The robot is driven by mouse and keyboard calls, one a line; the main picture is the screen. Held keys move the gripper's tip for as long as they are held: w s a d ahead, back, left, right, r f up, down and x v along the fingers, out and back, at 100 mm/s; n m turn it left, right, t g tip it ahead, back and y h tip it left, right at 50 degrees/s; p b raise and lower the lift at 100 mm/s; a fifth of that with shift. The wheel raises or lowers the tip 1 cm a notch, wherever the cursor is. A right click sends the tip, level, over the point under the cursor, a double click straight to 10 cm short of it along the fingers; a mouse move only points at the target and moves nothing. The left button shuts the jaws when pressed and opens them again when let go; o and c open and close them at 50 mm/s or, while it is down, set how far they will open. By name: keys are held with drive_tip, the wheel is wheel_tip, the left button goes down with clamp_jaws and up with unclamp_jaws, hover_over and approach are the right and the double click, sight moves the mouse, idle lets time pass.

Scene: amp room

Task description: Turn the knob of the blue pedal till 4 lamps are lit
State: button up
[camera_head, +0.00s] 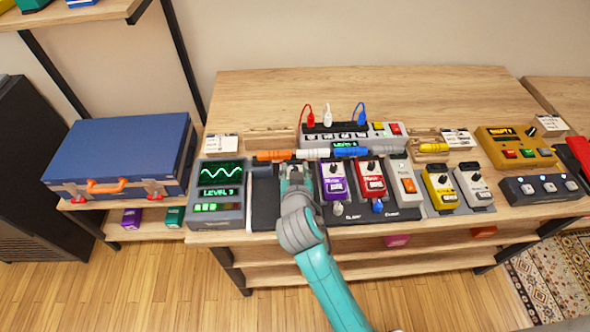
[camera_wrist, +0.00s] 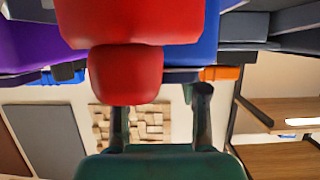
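My gripper (camera_head: 295,180) is over the left part of the pedal row, left of the purple pedal (camera_head: 335,181). It hides most of what is under it, and I cannot make out the blue pedal or its knob in the head view. In the wrist view, blue surfaces (camera_wrist: 207,35) show behind a large red block and a rounded red part (camera_wrist: 126,75). My fingers (camera_wrist: 160,112) stand apart there; the red part overlaps the left fingertip, and no held thing is visible.
A red pedal (camera_head: 370,178), a white pedal (camera_head: 404,180) and yellow pedal (camera_head: 440,187) stand to the right. Behind are coloured plugs and a grey box (camera_head: 377,140). A blue case (camera_head: 128,153) lies at left. The back of the wooden table (camera_head: 380,90) is clear.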

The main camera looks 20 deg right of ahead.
clamp_jaws()
drive_tip(key=shift+a, duration=0.1)
drive_tip(key=shift+w+m+g+h, duration=0.1)
drive_tip(key=shift+m+g+h, duration=0.3)
drive_tip(key=shift+m+h, duration=0.3)
drive_tip(key=shift+m+g+h, duration=0.3)
drive_tip(key=shift+m+h, duration=0.2)
drive_tip(key=shift+h, duration=0.1)
drive_tip(key=shift+o, duration=1.1)
unclamp_jaws()
